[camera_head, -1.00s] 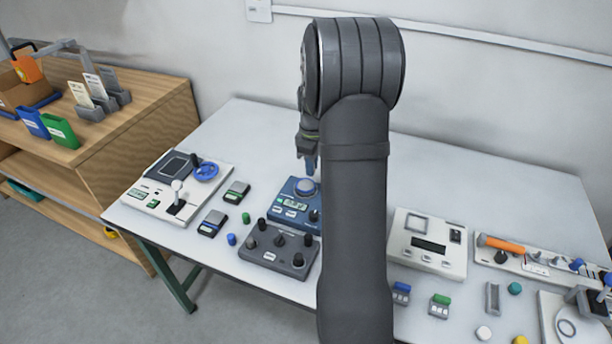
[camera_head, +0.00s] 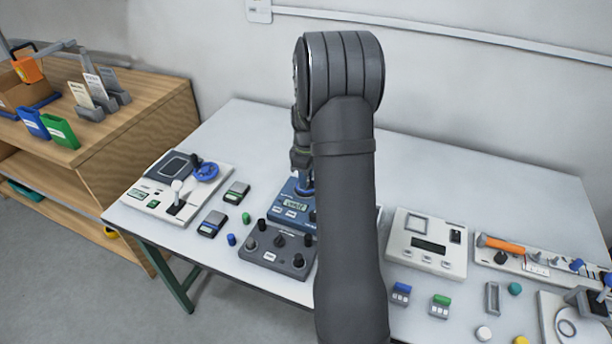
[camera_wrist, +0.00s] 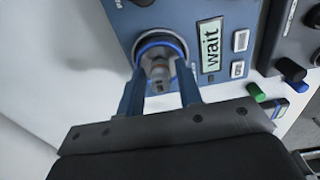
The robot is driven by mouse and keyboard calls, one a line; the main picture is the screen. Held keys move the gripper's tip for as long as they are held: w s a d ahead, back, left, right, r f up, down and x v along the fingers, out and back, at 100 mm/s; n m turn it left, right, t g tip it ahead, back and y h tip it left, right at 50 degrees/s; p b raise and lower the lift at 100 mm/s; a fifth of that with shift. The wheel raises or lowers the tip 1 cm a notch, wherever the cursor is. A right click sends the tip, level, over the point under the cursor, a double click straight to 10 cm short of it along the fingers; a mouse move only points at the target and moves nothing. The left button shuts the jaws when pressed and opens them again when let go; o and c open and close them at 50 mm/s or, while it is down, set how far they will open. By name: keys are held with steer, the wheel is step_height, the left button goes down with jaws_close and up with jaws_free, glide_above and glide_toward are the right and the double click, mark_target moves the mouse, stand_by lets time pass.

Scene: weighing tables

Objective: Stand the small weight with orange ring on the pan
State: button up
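The small weight (camera_wrist: 159,72) shows in the wrist view as a small grey knobbed piece, seen from above, standing on the round pan. I cannot make out its orange ring clearly. The pan (camera_wrist: 143,46) is a grey disc with a blue rim on the blue scale (camera_wrist: 187,20). The scale's display (camera_wrist: 211,46) reads "wait". My gripper (camera_wrist: 161,72) has one blue finger on each side of the weight, and gaps appear between fingers and weight. In the head view my gripper (camera_head: 304,188) is low over the scale (camera_head: 284,212); the arm hides part of both.
A dark grey knobbed box (camera_head: 272,262) stands just in front of the scale. A green cylinder (camera_head: 246,218), a blue cylinder (camera_head: 231,239) and small dark boxes (camera_head: 212,223) stand to the left. A white device (camera_head: 427,241) stands right of my arm. The table's back is clear.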

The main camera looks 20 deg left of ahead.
steer(key=shift+o, duration=0.4)
steer(key=shift+r, duration=0.1)
step_height(320, 180, up, 12)
stand_by(0.3)
step_height(320, 180, down, 12)
steer(key=shift+f, duration=0.15)
steer(key=shift+r, duration=1.95)
